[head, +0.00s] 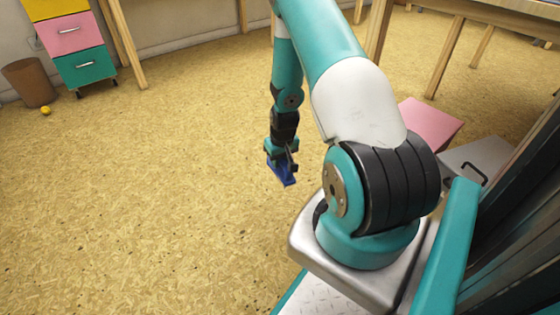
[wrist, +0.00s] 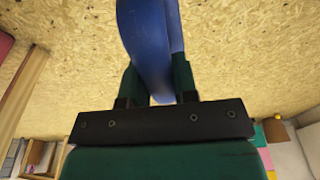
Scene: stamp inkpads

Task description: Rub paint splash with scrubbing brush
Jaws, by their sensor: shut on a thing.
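My gripper (head: 287,158) hangs above the chipboard floor in the head view, near the middle of the picture. It is shut on a blue object, which looks like the scrubbing brush (head: 282,173). In the wrist view the blue brush (wrist: 150,45) fills the space between the two dark green fingers of my gripper (wrist: 162,82) and runs out past the top edge. Its bristles cannot be made out. No paint splash can be seen in either view.
A drawer unit (head: 76,42) with yellow, pink and teal drawers stands at the back left. A brown bin (head: 29,83) and a small yellow ball (head: 46,111) are beside it. Wooden tables (head: 455,12) stand at the back right, with a pink box (head: 430,122) below. The left floor is clear.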

